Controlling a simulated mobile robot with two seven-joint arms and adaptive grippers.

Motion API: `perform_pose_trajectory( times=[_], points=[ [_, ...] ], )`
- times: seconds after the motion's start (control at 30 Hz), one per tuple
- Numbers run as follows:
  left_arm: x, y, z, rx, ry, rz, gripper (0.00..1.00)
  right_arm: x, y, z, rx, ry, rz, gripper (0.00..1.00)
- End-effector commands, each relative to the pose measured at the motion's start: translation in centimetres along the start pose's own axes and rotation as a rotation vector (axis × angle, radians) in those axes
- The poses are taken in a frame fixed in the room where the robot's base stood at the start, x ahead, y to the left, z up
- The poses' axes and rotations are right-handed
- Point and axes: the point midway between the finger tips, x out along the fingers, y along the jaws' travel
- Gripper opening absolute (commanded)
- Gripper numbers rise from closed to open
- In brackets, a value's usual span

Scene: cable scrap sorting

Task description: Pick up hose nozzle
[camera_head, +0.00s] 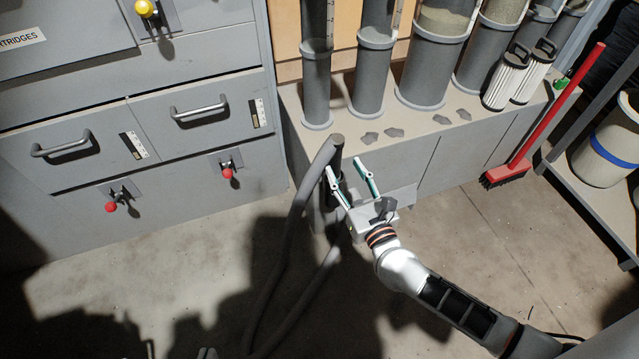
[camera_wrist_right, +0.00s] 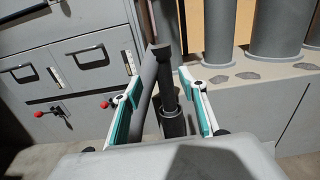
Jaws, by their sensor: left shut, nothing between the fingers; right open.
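The hose nozzle (camera_wrist_right: 168,88) is a dark upright tube. In the right wrist view it stands between the two fingers of my right gripper (camera_wrist_right: 164,93), its lower end in a dark round holder (camera_wrist_right: 173,124). A grey hose (camera_head: 292,225) joins near its top and hangs down to the floor in the head view. My right gripper (camera_head: 347,168) is open beside the nozzle in the head view; I see no clear contact. Small tips of my left gripper (camera_head: 207,353) show at the bottom edge, shut and empty, far from the nozzle.
A grey drawer cabinet (camera_head: 70,110) with handles and red knobs stands left. Behind the nozzle is a low ledge (camera_head: 400,122) with several grey tubes (camera_head: 316,80). A red broom (camera_head: 545,125) and two white filters (camera_head: 507,78) are at right. The floor (camera_head: 520,240) has free room.

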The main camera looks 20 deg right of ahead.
Motion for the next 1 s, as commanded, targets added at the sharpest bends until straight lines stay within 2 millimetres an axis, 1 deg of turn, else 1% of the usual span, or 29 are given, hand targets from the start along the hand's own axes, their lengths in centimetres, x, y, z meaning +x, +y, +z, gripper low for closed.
perform_pose_trajectory(
  times=[0.03, 0.23, 0.37, 0.6, 0.7, 0.8, 1.0],
  points=[
    [0.1, -0.1, -0.2, -0.002, 0.006, -0.001, 0.00, 0.3, -0.3, -0.3, 0.019, 0.004, -0.007, 0.42],
    [0.3, -0.1, -0.6, -0.013, 0.018, 0.001, 0.00, 2.2, -0.5, -0.2, 0.034, 0.003, -0.012, 0.42],
    [0.4, 0.2, -0.4, -0.028, 0.018, 0.006, 0.00, 3.4, -0.6, -0.2, 0.031, 0.004, -0.012, 0.42],
    [0.4, 1.1, 0.2, -0.087, 0.016, 0.017, 0.00, 6.7, -0.8, -0.3, 0.031, 0.005, -0.011, 0.42],
    [0.4, 1.3, 0.3, -0.106, 0.016, 0.017, 0.00, 7.6, -0.8, -0.2, 0.030, 0.004, -0.011, 0.42],
    [0.4, 1.4, 0.3, -0.115, 0.018, 0.019, 0.00, 8.1, -0.8, -0.2, 0.029, 0.004, -0.010, 0.42],
    [0.4, 1.5, 0.3, -0.117, 0.020, 0.020, 0.00, 8.1, -0.8, -0.1, 0.029, 0.003, -0.010, 0.42]
  ],
)
